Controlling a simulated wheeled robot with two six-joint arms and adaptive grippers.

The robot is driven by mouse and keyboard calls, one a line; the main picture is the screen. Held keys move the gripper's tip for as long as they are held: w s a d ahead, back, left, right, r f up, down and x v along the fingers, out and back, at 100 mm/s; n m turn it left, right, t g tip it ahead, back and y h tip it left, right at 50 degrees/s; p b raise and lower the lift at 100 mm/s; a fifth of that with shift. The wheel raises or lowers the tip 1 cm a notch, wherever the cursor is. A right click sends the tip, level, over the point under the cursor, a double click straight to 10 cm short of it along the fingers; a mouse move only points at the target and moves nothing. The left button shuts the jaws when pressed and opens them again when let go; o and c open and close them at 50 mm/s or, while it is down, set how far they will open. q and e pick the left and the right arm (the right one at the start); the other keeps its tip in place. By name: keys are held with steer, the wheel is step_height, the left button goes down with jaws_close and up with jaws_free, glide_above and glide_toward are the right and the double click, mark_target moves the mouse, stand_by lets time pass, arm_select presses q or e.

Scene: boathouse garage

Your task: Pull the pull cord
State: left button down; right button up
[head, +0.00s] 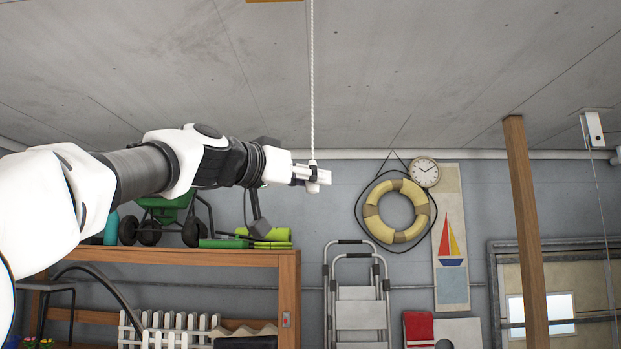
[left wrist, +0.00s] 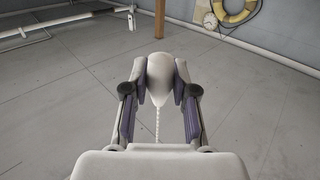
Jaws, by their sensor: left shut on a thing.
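The pull cord (head: 312,80) is a thin white twisted cord hanging straight down from above the top edge of the head view. My left gripper (head: 313,176) is at its lower end, with its fingers closed there. In the left wrist view a pale, rounded handle (left wrist: 160,75) sits between the two dark-padded fingers, and the cord (left wrist: 157,125) runs from it. The fingers hide part of the handle in the head view. My right gripper is in neither view.
A wooden shelf (head: 289,300) with a green spreader (head: 165,208) stands below my left arm. A life ring (head: 396,211), a clock (head: 425,172) and a stepladder (head: 360,300) are at the back wall. A wooden post (head: 527,230) stands right. The space around the cord is clear.

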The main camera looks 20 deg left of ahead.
arm_select(q)
steer(key=shift+f+b, duration=0.5)
steer(key=shift+f, duration=0.3)
steer(key=shift+r+p, duration=1.45)
steer(key=shift+r, duration=0.1)
steer(key=c, duration=1.1)
jaws_free()
steer(key=o, duration=0.6)
steer(key=shift+w+d, duration=0.15)
steer(key=shift+w, duration=0.1)
